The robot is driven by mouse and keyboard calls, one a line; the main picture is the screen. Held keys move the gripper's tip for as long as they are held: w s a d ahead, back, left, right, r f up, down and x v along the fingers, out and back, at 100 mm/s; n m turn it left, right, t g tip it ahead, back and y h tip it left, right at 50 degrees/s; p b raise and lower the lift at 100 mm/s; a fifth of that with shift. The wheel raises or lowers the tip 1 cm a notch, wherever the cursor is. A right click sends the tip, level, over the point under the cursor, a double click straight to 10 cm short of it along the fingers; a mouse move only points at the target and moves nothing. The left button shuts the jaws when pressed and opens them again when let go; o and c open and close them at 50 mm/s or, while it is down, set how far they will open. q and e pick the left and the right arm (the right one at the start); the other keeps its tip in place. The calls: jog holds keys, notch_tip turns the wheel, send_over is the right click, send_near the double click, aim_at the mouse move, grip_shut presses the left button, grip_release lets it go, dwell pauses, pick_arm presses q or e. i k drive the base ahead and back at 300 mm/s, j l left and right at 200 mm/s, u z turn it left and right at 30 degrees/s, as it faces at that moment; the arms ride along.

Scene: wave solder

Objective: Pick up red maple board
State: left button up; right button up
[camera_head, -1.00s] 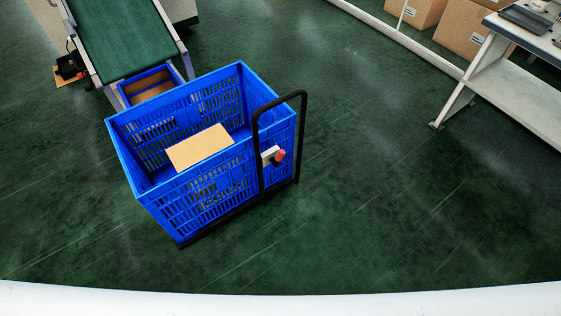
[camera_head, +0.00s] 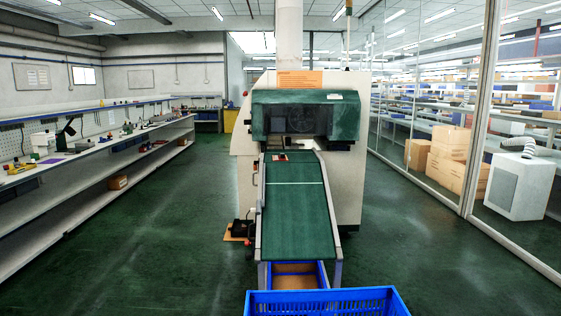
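A small red board-like piece (camera_head: 280,157) lies at the far end of the green conveyor (camera_head: 293,215), by the mouth of the wave solder machine (camera_head: 305,115). It is too small to tell whether it is the red maple board. Neither of my grippers is in view.
A blue crate (camera_head: 327,304) stands in front, cut off by the lower edge. A smaller blue bin (camera_head: 295,267) sits under the conveyor's near end. The left workbench (camera_head: 95,155) runs along the aisle. Green floor is free on both sides. Glass panels and cardboard boxes (camera_head: 447,155) are at right.

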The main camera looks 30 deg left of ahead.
aim_at(282, 157)
jog(key=j+z, duration=0.1)
jog(key=j, duration=0.75)
jog(key=j+z, duration=0.1)
jog(key=j, duration=0.75)
jog(key=j+z, duration=0.1)
jog(key=j, duration=0.75)
jog(key=k+j+z, duration=0.1)
jog(key=j, duration=0.75)
jog(key=i+j, duration=0.15)
jog(key=j, duration=0.2)
jog(key=i+j+z, duration=0.15)
jog(key=j, duration=0.25)
jog(key=i+j, duration=0.2)
jog(key=j, duration=0.2)
jog(key=i+j+z, duration=0.15)
jog(key=j, duration=0.25)
jog(key=i+j, duration=0.15)
jog(key=j, duration=0.25)
jog(key=i+j+z, duration=0.15)
jog(key=j, duration=0.65)
jog(key=i+z, duration=0.05)
jog(key=i, duration=0.05)
